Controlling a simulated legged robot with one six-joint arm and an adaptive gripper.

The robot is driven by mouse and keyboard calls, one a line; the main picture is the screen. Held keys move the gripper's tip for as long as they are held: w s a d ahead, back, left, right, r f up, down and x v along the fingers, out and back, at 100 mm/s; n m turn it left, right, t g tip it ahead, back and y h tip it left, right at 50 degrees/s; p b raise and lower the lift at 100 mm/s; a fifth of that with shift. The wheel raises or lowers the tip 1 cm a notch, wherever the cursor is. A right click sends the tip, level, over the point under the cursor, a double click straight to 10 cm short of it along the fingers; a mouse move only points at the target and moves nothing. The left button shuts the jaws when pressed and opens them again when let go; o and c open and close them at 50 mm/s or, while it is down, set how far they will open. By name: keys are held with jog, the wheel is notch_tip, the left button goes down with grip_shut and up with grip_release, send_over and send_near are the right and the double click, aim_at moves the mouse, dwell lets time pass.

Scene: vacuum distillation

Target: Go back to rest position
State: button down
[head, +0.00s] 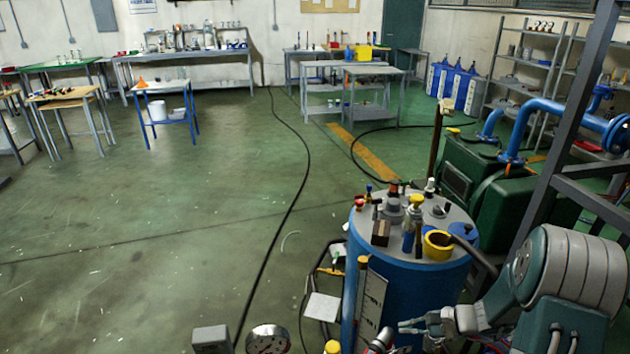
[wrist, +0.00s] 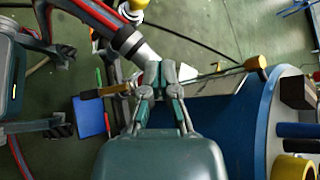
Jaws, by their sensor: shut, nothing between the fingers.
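My gripper (head: 402,326) is at the lower right of the head view, in front of the blue cylindrical vessel. In the wrist view my gripper (wrist: 160,72) points up the picture with its fingers together and nothing held. The blue vessel (head: 425,290) stands upright with a grey lid carrying several fittings; it also shows at the right of the wrist view (wrist: 232,122). A metal pipe end (wrist: 142,54) with a red-striped hose lies close to the fingertips in the picture. I cannot tell whether they touch.
A pressure gauge (head: 268,338) sits at the bottom edge. A green machine (head: 470,175) with blue pipes (head: 535,120) stands behind the vessel. A grey metal frame (head: 560,130) rises at the right. A black cable (head: 298,190) crosses the floor. The green floor at left (head: 150,240) is mostly clear.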

jog(key=s+a+r+n+g+h, duration=0.1)
jog(key=s+a+r+n+h, duration=0.3)
jog(key=r, duration=0.4)
jog(key=s+a+r+n+g+h, duration=0.1)
jog(key=s+a+r+n+g, duration=0.2)
jog(key=s+r, duration=0.4)
jog(key=s+r+n+t+h, duration=0.5)
jog(key=s+r+n+h, duration=0.1)
jog(key=s+r, duration=0.4)
jog(key=shift+s+d+n+t, duration=0.25)
jog(key=shift+s+n+t, duration=0.25)
jog(key=shift+n, duration=0.3)
